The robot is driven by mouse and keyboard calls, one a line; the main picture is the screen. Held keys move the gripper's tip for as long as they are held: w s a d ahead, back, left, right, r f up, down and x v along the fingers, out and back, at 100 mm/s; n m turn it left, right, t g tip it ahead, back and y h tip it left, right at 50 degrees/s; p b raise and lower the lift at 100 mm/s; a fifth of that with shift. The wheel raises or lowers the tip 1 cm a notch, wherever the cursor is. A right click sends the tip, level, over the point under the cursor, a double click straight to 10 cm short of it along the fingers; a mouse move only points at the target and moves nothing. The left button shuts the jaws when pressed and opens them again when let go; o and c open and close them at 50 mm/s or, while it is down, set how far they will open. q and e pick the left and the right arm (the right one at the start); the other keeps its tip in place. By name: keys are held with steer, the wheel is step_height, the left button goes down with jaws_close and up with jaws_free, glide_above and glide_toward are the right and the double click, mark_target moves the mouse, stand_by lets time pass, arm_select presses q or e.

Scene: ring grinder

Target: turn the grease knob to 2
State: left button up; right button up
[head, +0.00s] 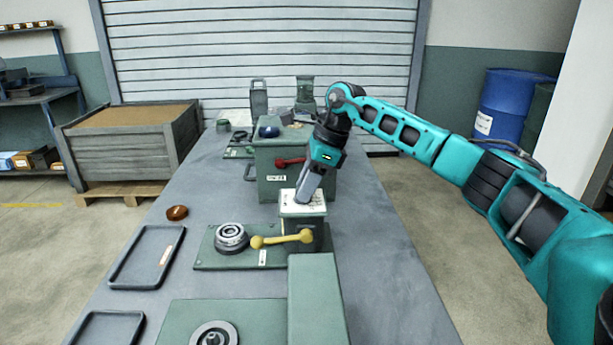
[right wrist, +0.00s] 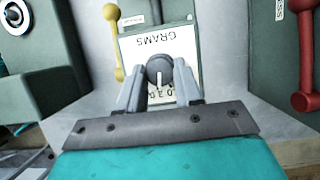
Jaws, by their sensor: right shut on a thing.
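The grease knob (right wrist: 159,68) is a dark round knob with a white pointer line, on a white dial plate (right wrist: 185,45) lettered GRAMS. In the right wrist view its pointer is toward the bottom of the picture; some dial figures show there, partly covered and too small to read surely. My right gripper (right wrist: 160,82) is shut on the knob, one finger on each side. In the head view the gripper (head: 304,197) comes down from above on the plate (head: 290,206) atop a small green box (head: 304,233), and its fingers hide the knob. My left gripper is not in view.
A yellow-handled lever (head: 282,239) stands in front of the dial box. A larger green box (head: 268,163) with a red lever (head: 289,162) stands behind it.

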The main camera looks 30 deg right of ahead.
steer(key=n, duration=0.2)
steer(key=n+g, duration=0.1)
steer(key=n, duration=0.1)
steer(key=n+g+p, duration=0.1)
steer(key=shift+w+r+n+y, duration=0.1)
steer(key=shift+w+n+y, duration=0.15)
steer(key=shift+n+y, duration=0.15)
stand_by(0.4)
steer(key=o, duration=1)
steer(key=shift+o, duration=0.2)
steer(key=v, duration=1.2)
steer(key=shift+d+r, duration=0.15)
steer(key=shift+r, duration=0.25)
